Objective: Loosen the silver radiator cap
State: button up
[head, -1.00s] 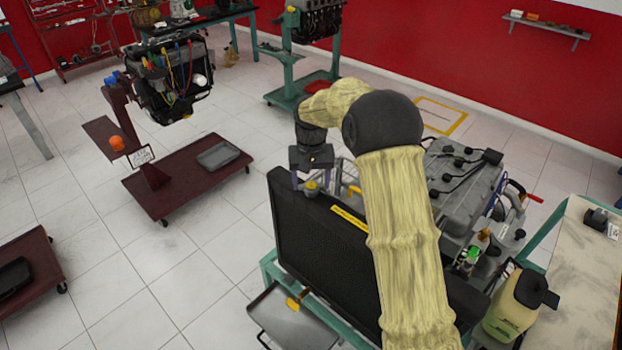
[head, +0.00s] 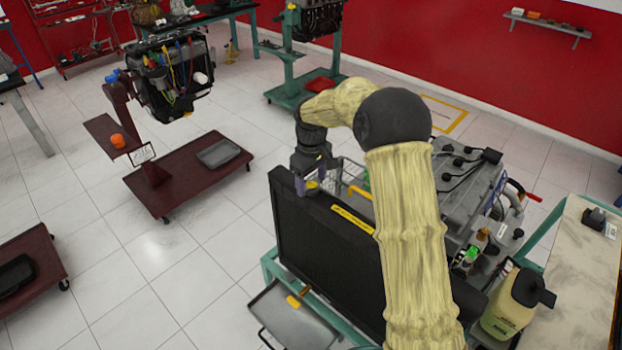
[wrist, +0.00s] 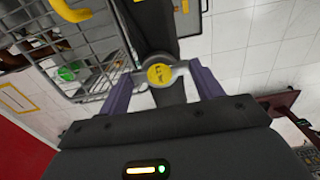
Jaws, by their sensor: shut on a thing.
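The silver radiator cap (wrist: 160,73), with a yellow label on its top, sits on the top edge of the black radiator (head: 325,250). In the head view the cap (head: 312,185) is partly hidden by my gripper (head: 311,181). In the wrist view my gripper (wrist: 162,82) has its two purple-grey fingers on opposite sides of the cap, shut on it. The cap is still at its place on the radiator.
A yellow label strip (head: 351,218) lies along the radiator top. The engine (head: 460,180) stands behind it, and a wire basket (wrist: 65,45) is close to the fingers. A grey tray (head: 290,318) sticks out in front. A jug (head: 510,305) stands at right.

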aim_at(312, 185)
jog(key=shift+s+f, duration=0.1)
jog(key=shift+s, duration=0.05)
jog(key=o, duration=1)
jog(key=shift+d, duration=0.1)
jog(key=shift+r, duration=0.7)
notch_tip(312, 185, up, 16)
jog(key=b, duration=0.3)
jog(key=shift+r, duration=0.1)
